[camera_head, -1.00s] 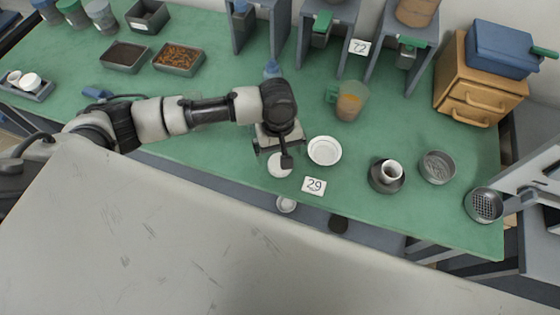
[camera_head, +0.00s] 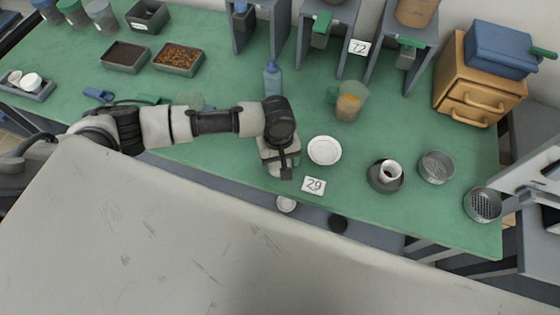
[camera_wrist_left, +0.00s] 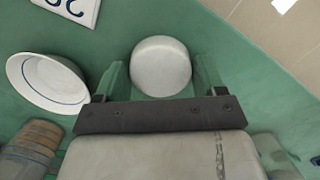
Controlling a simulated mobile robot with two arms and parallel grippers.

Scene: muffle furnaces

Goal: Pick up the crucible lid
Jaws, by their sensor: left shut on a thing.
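The crucible lid, a round whitish disc (camera_wrist_left: 160,67), lies between the two fingers of my left gripper (camera_wrist_left: 160,78) in the left wrist view. The gripper is shut on it, with a finger at each side. In the head view my left gripper (camera_head: 284,173) points down at the front edge of the green table and hides the lid. I cannot tell whether the lid is clear of the table. My right gripper is not in view.
A white dish (camera_head: 324,150) stands just right of the gripper, with a "29" card (camera_head: 314,186) in front. A white crucible (camera_head: 391,171) stands in a dark dish further right. The table's front edge is close.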

